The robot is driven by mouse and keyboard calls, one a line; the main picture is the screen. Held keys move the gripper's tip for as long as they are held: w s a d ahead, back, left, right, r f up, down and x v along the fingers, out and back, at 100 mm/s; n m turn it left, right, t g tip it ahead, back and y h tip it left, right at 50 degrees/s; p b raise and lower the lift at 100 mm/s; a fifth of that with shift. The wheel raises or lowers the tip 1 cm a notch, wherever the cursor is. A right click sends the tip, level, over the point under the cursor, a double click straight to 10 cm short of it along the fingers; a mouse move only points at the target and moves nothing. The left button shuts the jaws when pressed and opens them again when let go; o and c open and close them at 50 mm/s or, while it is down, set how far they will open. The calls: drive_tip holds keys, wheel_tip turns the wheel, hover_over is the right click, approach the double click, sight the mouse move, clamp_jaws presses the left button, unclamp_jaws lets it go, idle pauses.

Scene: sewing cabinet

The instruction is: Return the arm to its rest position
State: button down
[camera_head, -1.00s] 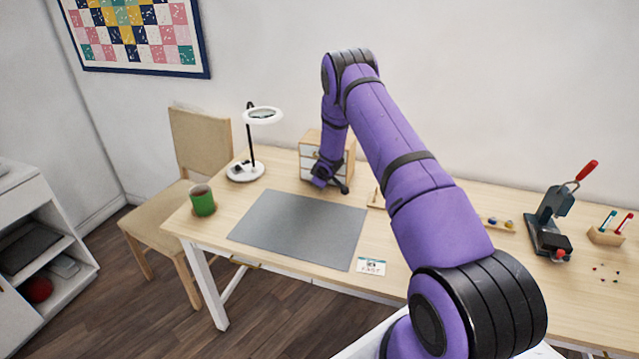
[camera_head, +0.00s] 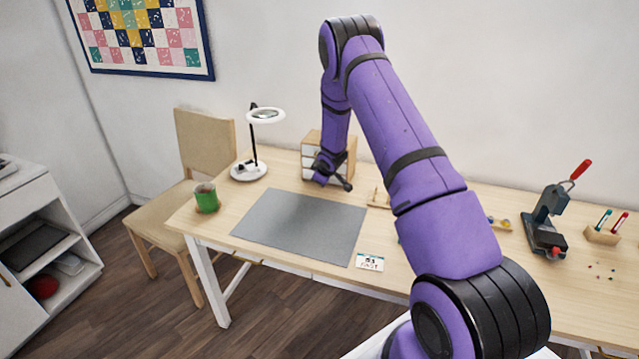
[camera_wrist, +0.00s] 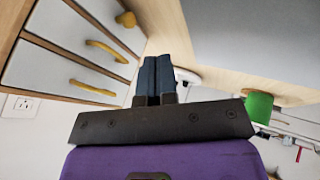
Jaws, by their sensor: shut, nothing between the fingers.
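My purple arm (camera_head: 400,125) reaches up from the lower right and bends down over the back of the table. My gripper (camera_wrist: 157,62) is shut and empty, with its two dark fingers together in the wrist view. In the head view the gripper end hangs in front of the small drawer cabinet (camera_head: 309,151), and its fingertips are hard to make out. In the wrist view the cabinet's white drawer fronts with yellow handles (camera_wrist: 92,88) are close on the left of the fingers.
A small card (camera_head: 369,262) is by the mat. A press with a red handle (camera_head: 545,220) and a small wooden holder (camera_head: 603,235) stand at the right.

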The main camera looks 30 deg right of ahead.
drive_tip(key=s+a+r+m, duration=0.1)
drive_tip(key=s+a+r, duration=0.15)
drive_tip(key=r, duration=0.75)
drive_tip(key=s+a+r+m, duration=0.1)
drive_tip(key=s+a+r, duration=0.15)
drive_tip(key=r, duration=0.75)
drive_tip(key=s+a+r+m, duration=0.1)
drive_tip(key=s+a+r, duration=0.2)
drive_tip(key=s+r, duration=0.4)
drive_tip(key=s+a+r+m, duration=0.1)
drive_tip(key=s+a+r, duration=0.3)
drive_tip(key=r, duration=0.5)
drive_tip(key=s+a+r, duration=0.2)
drive_tip(key=s+a, duration=0.1)
drive_tip(key=s, duration=0.8)
drive_tip(key=s+a+r+m+g+y, duration=0.1)
drive_tip(key=s+a+r, duration=0.2)
drive_tip(key=s, duration=0.8)
drive_tip(key=s+a+r+m, duration=0.1)
drive_tip(key=s+a, duration=0.4)
drive_tip(key=s, duration=0.6)
drive_tip(key=shift+a+r+g+y, duration=0.15)
drive_tip(key=shift+r+g+y, duration=0.25)
drive_tip(key=shift+r, duration=0.45)
